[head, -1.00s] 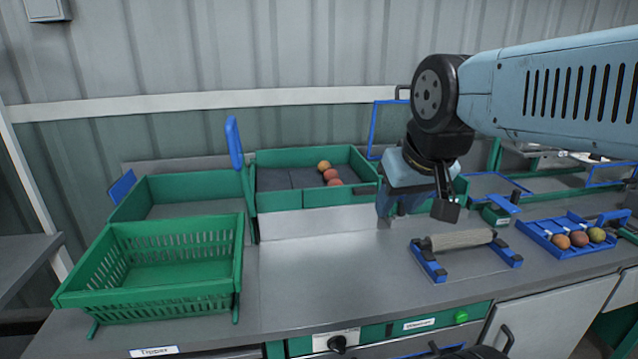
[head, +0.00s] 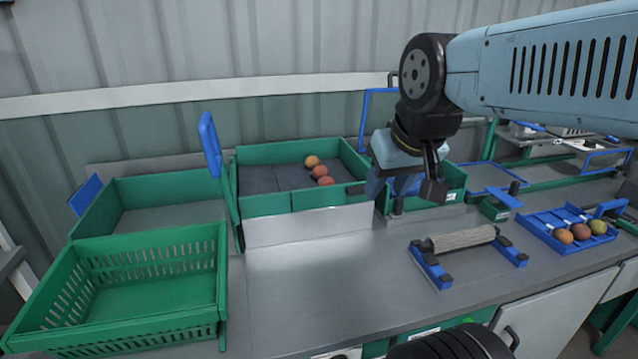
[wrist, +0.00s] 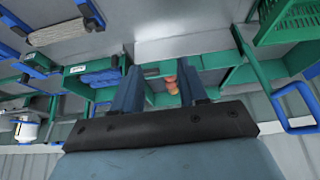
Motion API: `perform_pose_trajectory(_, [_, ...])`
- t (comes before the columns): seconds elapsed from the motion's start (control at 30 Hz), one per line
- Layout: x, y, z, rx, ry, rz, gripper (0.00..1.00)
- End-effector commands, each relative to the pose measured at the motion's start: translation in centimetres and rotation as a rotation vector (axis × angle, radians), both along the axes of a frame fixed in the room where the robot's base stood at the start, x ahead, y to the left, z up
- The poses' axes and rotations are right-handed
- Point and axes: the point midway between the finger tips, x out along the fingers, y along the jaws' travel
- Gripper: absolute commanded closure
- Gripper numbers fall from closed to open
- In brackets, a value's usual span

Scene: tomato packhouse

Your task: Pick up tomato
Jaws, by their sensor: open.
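Three orange-red tomatoes (head: 319,171) lie in a row in the green-walled bin with a dark floor at the back of the bench. Three more tomatoes (head: 580,232), orange to yellowish, sit in a blue tray (head: 540,238) at the right. My gripper (head: 388,188) is in the air just right of the bin, above the bench, apart from every tomato. In the wrist view my gripper (wrist: 160,88) has its two fingers spread and nothing held. Tomatoes from the bin (wrist: 171,84) show between the fingers, farther off and partly hidden by the right finger.
A green slotted crate (head: 150,328) stands at front left, before an empty green bin (head: 170,185). A blue paddle (head: 210,145) rises at the bin's left. A roller on blue supports (head: 463,240) lies front right of my gripper. The bench middle (head: 320,265) is clear.

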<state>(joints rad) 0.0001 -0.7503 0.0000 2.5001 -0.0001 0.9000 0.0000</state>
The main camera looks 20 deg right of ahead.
Motion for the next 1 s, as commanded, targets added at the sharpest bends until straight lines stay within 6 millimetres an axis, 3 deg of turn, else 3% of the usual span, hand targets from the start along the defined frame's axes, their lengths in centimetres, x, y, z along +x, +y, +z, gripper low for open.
perform_pose_trajectory(0.23, [1.3, -0.1, 0.3, 0.012, 0.014, -0.024, 0.35])
perform_pose_trajectory(0.43, [5.6, 0.2, 0.9, 0.042, 0.053, -0.119, 0.16])
perform_pose_trajectory(0.77, [14.8, 0.6, 0.3, 0.066, 0.106, -0.318, 0.16])
perform_pose_trajectory(1.0, [21.7, 1.9, -1.6, 0.057, 0.118, -0.462, 0.16])
